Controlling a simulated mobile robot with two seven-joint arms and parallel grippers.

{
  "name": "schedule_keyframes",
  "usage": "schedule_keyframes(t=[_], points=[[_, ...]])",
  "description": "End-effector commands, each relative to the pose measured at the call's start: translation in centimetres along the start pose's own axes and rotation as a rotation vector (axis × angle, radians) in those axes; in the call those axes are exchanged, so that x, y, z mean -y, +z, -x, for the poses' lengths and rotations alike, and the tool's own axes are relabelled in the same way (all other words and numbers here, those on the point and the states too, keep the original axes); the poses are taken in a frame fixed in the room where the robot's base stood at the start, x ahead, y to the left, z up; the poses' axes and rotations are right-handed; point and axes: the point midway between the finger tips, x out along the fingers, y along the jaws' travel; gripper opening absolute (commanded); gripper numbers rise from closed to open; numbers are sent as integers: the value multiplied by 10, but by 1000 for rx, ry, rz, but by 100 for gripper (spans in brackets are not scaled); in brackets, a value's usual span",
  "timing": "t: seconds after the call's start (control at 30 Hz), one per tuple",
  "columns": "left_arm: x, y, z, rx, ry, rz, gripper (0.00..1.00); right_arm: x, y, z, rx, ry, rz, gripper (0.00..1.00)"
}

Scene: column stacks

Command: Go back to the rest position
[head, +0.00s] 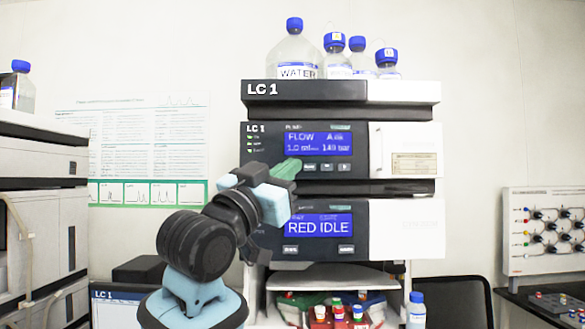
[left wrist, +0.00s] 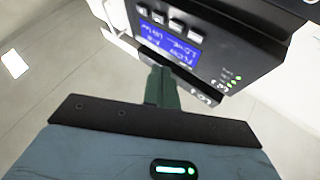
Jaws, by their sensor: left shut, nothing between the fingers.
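My left gripper (head: 287,169) is raised in front of the LC 1 column stack (head: 405,95). Its green fingers are shut with nothing between them. In the head view the fingertips overlap the pump module (head: 375,150), just left of the buttons under its blue screen reading FLOW. In the left wrist view the shut fingers (left wrist: 162,75) point at the pump front, below its screen and buttons (left wrist: 180,30). I cannot tell whether the tips touch the panel. The lower module's screen (head: 318,224) reads RED IDLE. My right gripper is not in view.
Bottles with blue caps, one a WATER bottle (head: 295,50), stand on top of the stack. Red-and-white capped vials (head: 338,310) sit in the bay below. Another instrument stack (head: 40,190) stands at left. A valve panel (head: 545,230) is at right. A small bottle (head: 416,310) stands beside the bay.

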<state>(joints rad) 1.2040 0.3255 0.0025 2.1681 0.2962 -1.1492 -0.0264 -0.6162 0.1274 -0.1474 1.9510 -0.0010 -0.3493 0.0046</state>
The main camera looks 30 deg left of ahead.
Motion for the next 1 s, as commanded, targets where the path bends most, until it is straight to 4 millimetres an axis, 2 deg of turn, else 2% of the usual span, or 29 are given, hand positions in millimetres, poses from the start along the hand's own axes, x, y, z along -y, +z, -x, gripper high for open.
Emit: schedule_keyframes(t=[0.53, 0.63, 0.67, 0.77, 0.87, 1.0], points=[[0, 0, 0, 0, 0, 0, 0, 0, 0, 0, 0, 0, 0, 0], [-2, 9, 0, 18, 3, 1, 0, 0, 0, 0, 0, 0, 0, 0], [-4, 16, 0, 32, 6, 2, 0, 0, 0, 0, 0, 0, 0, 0], [-15, 54, 4, 108, 19, 6, 0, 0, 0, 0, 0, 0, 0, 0], [-33, 110, 15, 226, 39, 14, 0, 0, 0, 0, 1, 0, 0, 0], [-59, 193, 46, 409, 69, 25, 0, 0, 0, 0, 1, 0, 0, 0]])
